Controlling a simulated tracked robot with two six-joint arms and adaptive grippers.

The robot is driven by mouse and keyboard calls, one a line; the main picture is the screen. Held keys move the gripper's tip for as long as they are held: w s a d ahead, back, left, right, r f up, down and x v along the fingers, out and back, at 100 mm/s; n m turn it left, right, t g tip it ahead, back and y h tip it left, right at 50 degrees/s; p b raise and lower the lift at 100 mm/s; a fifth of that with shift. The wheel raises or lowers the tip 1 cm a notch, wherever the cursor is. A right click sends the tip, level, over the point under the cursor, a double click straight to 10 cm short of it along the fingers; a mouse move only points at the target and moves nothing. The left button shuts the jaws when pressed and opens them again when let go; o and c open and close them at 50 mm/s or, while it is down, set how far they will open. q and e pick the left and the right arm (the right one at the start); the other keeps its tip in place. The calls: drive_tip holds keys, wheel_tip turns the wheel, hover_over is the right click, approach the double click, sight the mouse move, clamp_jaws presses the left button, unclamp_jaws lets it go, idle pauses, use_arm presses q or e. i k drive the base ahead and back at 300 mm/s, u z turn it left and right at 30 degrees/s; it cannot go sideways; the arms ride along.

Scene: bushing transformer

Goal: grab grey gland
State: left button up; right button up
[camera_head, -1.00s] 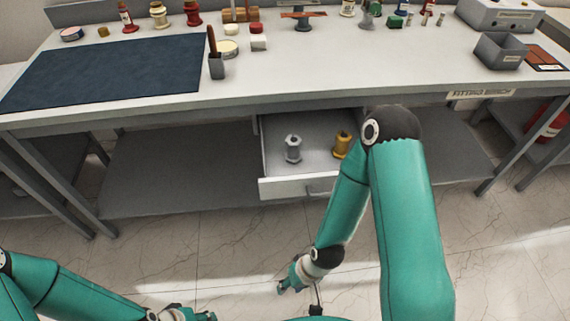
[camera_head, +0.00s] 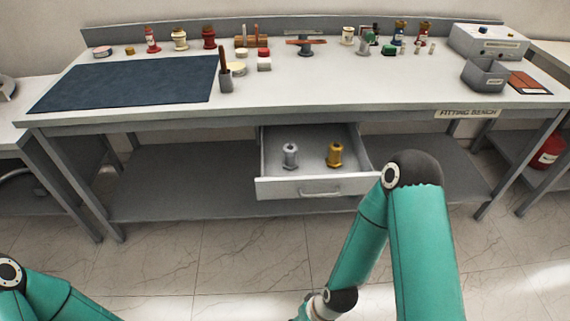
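The grey gland (camera_head: 290,155) stands upright in the open drawer (camera_head: 314,188) under the bench, on the left side of the drawer floor. A similar yellow gland (camera_head: 334,154) stands to its right, apart from it. Nothing touches the grey gland.
The fitting bench (camera_head: 330,98) carries a dark blue mat (camera_head: 128,82), a tool holder (camera_head: 225,82), a grey bin (camera_head: 484,76), a grey box (camera_head: 488,42) and several bushings at the back. The floor in front is clear.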

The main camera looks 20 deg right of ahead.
sight(290, 163)
drive_tip(key=z, duration=0.1)
drive_tip(key=i, duration=0.9)
drive_tip(key=u, duration=0.05)
